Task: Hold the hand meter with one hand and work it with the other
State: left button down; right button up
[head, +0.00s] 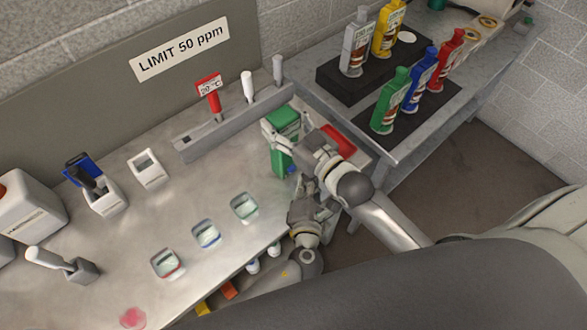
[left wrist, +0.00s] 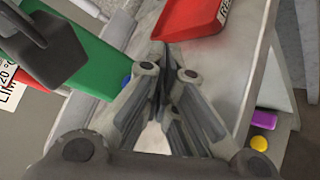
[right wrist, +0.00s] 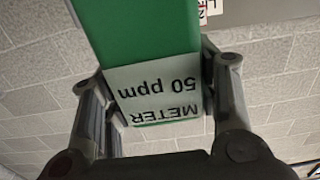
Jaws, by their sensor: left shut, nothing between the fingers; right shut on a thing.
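The green hand meter (head: 282,152) is upright at the right end of the metal bench. My right gripper (head: 297,147) is shut on its upper part. In the right wrist view the meter (right wrist: 140,30) sits between the fingers, with its label "METER 50 ppm" upside down. My left gripper (head: 299,190) is low beside the meter, shut and empty. In the left wrist view its closed fingertips (left wrist: 163,60) are to the right of the green body (left wrist: 85,55). A small blue spot (left wrist: 126,79) shows at the body's edge. I cannot tell whether the left fingertips touch the meter.
A red tray (head: 337,139) lies just right of the meter. Several square glass cups, one of them (head: 244,207), stand at the bench front. A grey rack (head: 230,127) holds a red thermometer (head: 209,96). Bottles (head: 390,100) stand on the right-hand table.

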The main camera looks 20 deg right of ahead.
pick_arm(q)
jog(key=shift+s+d, duration=0.25)
jog(key=shift+s, duration=0.4)
jog(key=shift+s+d, duration=0.2)
jog(key=shift+s, duration=0.4)
jog(key=shift+s+d, duration=0.25)
jog(key=shift+s, duration=0.4)
pick_arm(e)
jog(key=o, duration=1.6)
jog(key=shift+c, duration=0.2)
